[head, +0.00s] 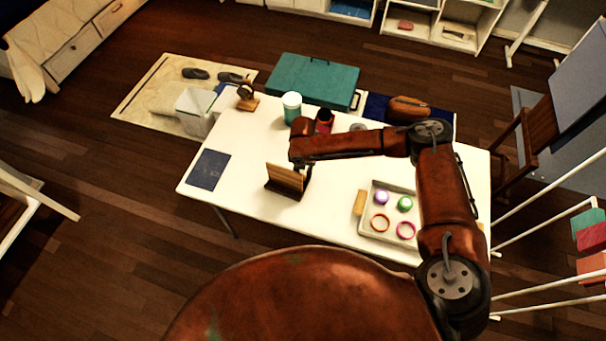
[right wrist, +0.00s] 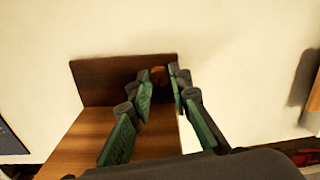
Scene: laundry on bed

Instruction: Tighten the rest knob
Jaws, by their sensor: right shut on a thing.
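A wooden rest (head: 287,178) with a slanted board and dark base stands on the white table. It also shows in the right wrist view as a light brown board with a dark brown ledge (right wrist: 105,85). The small orange-brown rest knob (right wrist: 158,73) sits at that dark part. My right gripper (right wrist: 160,82) has its green-padded fingers on either side of the knob and is shut on it. In the head view my right wrist (head: 300,140) is above the rest, and its fingers are mostly hidden. My left gripper is not in view.
A white bin (head: 193,112) stands beyond the table's left edge.

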